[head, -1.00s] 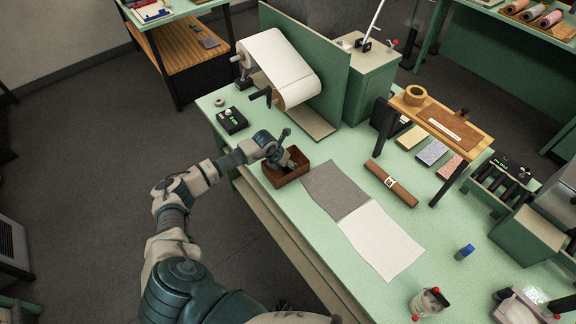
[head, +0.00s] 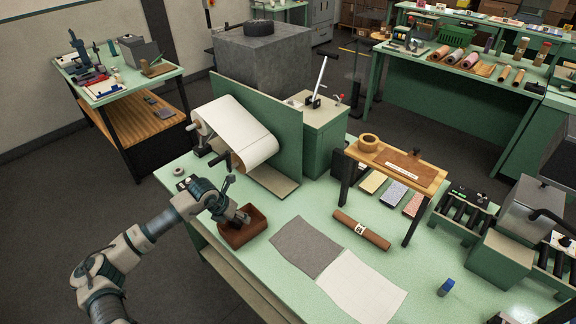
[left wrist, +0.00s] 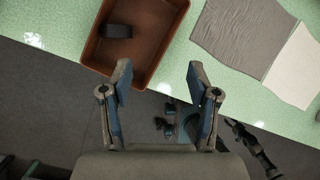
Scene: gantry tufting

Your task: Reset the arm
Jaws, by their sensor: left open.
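My left arm comes in from the left in the head view. My left gripper (head: 238,214) is over the brown open box (head: 236,238) near the table's left edge. In the left wrist view the gripper (left wrist: 160,88) is open with nothing between its fingers. There the brown box (left wrist: 146,72) lies just beyond the fingertips, with a small dark block (left wrist: 118,31) inside it. My right gripper is not in view.
A grey cloth (head: 306,246) and a white cloth (head: 358,288) lie right of the box. A paper roll stand (head: 232,130) is behind.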

